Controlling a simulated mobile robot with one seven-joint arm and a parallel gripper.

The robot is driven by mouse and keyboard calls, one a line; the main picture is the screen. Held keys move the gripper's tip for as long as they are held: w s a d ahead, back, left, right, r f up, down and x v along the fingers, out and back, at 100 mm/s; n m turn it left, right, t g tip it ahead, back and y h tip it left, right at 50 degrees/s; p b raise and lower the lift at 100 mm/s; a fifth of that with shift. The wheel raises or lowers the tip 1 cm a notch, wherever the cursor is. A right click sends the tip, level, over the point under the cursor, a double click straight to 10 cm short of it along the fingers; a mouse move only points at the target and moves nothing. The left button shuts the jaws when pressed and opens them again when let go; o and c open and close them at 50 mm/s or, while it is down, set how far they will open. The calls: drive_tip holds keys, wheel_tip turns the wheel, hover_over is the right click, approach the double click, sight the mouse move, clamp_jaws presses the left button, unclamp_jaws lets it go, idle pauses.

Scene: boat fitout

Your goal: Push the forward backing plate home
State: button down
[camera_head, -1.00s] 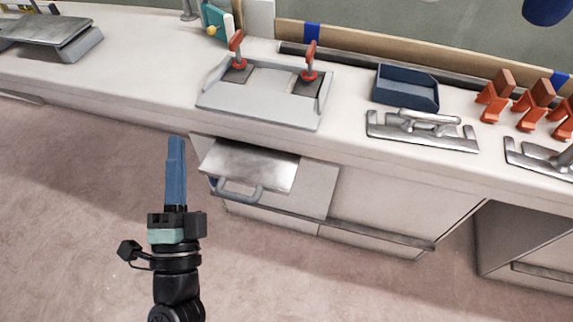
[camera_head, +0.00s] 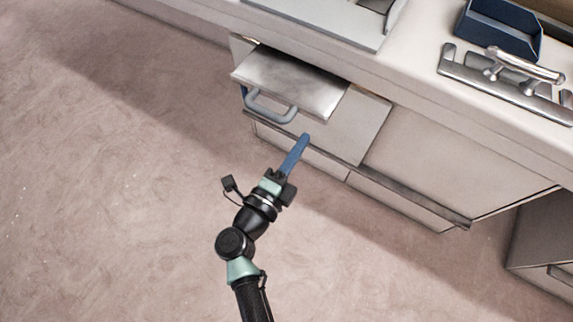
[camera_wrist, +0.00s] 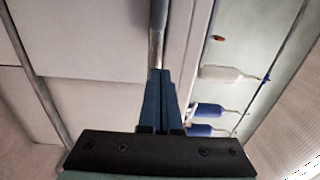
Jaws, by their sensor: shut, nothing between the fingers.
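A flat bright metal plate (camera_head: 292,82) juts out of the cabinet front just under the counter in the head view. A grey bow handle (camera_head: 270,108) is on its near edge. I take it for the backing plate, though no label shows. My gripper (camera_head: 303,141) has its blue fingers together with nothing between them. In the head view the fingertips appear below and right of the handle, in front of the cabinet; I see no clear contact. In the wrist view the fingers (camera_wrist: 160,78) point at a narrow metal bar (camera_wrist: 158,35) that I cannot identify.
The counter above holds a grey tray (camera_head: 335,20), a dark blue bin (camera_head: 500,30) and a silver-handled fixture (camera_head: 510,85). A lower cabinet rail (camera_head: 410,195) runs to the right. The floor (camera_head: 110,180) to the left is clear.

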sight(334, 98)
drive_tip(key=shift+b+x, duration=0.55)
drive_tip(key=shift+x, duration=1.9)
drive_tip(key=b+x, duration=0.1)
drive_tip(key=x, duration=0.8)
drive_tip(key=shift+w+d, duration=0.15)
drive_tip(key=shift+w, duration=0.1)
drive_tip(key=shift+d+r, duration=0.1)
drive_tip(key=shift+r, duration=0.1)
